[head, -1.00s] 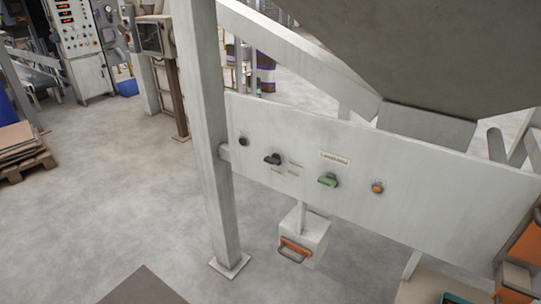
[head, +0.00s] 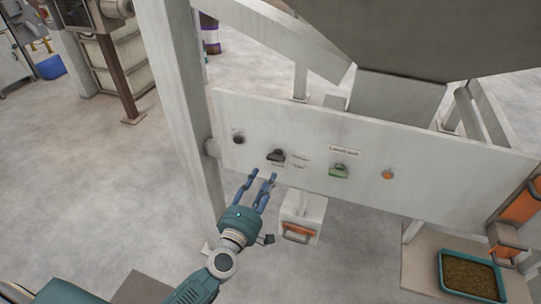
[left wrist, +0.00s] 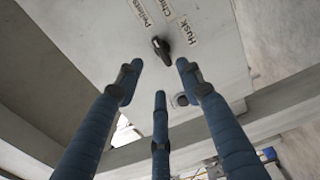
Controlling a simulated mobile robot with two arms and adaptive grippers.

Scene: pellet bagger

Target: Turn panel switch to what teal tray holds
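The panel switch is a black knob (head: 276,156) on the white panel, beside small labels. In the left wrist view the knob (left wrist: 161,50) sits below labels that seem to read Pellets, Chips and Husk; which one it points at is unclear. The teal tray (head: 441,272) at the lower right holds a brownish-green loose material (head: 470,275), too coarse in the picture to name surely. My left gripper (head: 263,182) is open and empty, its blue fingers just below the knob and apart from it. My right gripper is out of view.
A green knob (head: 339,170) under a label, an orange button (head: 387,175) and a dark round button (head: 238,137) are on the same panel. A white box with an orange handle (head: 298,232) hangs below. A white post (head: 180,110) stands left of the panel.

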